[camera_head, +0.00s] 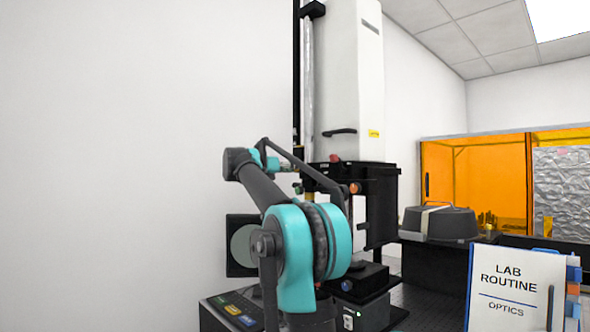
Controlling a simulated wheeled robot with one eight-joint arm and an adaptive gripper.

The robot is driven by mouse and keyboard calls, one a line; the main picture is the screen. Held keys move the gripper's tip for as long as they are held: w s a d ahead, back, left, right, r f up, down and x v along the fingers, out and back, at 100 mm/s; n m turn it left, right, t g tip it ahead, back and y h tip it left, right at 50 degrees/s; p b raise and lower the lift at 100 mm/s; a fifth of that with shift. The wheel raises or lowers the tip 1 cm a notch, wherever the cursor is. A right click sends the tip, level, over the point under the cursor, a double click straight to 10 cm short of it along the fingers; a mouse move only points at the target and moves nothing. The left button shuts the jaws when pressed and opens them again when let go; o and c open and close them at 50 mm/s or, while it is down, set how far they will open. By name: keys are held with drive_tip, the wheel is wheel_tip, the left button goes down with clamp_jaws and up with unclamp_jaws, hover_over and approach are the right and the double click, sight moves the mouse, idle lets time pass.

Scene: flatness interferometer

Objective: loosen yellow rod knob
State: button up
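The interferometer (348,80) is a tall white column on a black frame, right of centre. A metal rod (307,80) runs upright along its left side. A tiny yellowish spot (297,150) shows low beside the rod; I cannot tell whether it is the yellow rod knob. My teal and dark grey arm rises in front and bends toward the rod's lower part. My gripper (286,163) seems to be beside the rod there, mostly hidden by my arm. Its fingers, and any contact with a knob, cannot be made out.
Orange-red knobs (354,188) sit on the black frame near my arm. A dark case (440,222), an orange enclosure (485,175) and a "Lab Routine" board (514,289) stand to the right. A labelled panel (234,310) lies at the lower left. The left side is bare wall.

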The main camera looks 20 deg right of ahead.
idle(0.3)
drive_tip(key=m, duration=1.7)
drive_tip(key=shift+m, duration=0.3)
idle(0.5)
drive_tip(key=o, duration=1.1)
drive_tip(key=shift+o, duration=0.2)
drive_tip(key=v, duration=1.2)
